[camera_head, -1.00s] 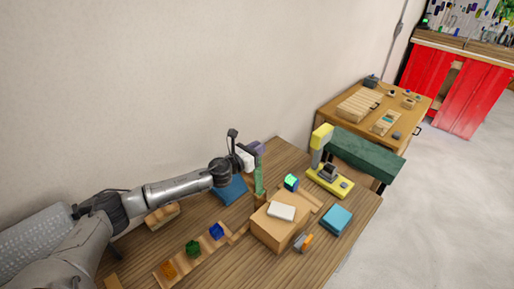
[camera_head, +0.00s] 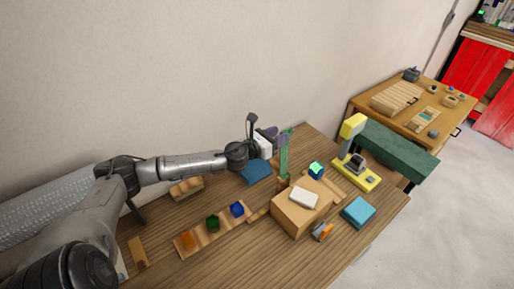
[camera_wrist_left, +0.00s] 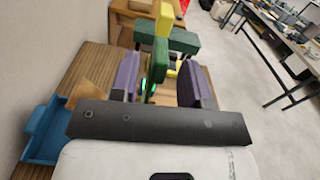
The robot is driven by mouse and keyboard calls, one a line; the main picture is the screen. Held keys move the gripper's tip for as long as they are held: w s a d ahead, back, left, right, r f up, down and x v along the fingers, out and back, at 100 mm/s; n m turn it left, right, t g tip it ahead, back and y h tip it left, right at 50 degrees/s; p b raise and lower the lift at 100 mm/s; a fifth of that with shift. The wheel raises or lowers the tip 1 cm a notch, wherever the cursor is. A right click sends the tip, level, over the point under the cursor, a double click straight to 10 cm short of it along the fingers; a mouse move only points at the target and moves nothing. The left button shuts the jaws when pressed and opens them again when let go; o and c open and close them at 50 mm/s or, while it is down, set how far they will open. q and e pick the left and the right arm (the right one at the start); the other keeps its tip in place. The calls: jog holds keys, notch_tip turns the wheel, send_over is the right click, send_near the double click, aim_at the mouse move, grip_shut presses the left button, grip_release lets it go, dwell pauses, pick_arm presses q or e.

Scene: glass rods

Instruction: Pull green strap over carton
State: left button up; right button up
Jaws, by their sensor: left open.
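The green strap (camera_head: 284,155) stands upright as a narrow band at the back left of the brown carton (camera_head: 290,219). A white block (camera_head: 304,198) lies on the carton's top. My left gripper (camera_head: 274,138) has purple fingers and is at the strap's upper part. In the left wrist view the gripper (camera_wrist_left: 160,82) is open, and an upright green piece (camera_wrist_left: 158,60) shows between its fingers. I cannot tell if either finger touches it. The dark gripper body hides the lower part there. My right gripper is not in view.
A yellow device (camera_head: 356,168), a blue box (camera_head: 358,212) and a green-topped cube (camera_head: 316,170) stand around the carton. An orange-and-grey item (camera_head: 322,231) is at its front. A wooden strip (camera_head: 205,240) with coloured blocks lies left. A blue tray (camera_head: 255,172) is behind.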

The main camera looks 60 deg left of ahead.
pick_arm(q)
jog(key=s+b, duration=0.1)
jog(key=s, duration=0.8)
jog(key=shift+s+d, duration=0.3)
jog(key=shift+s, duration=0.05)
dwell(0.3)
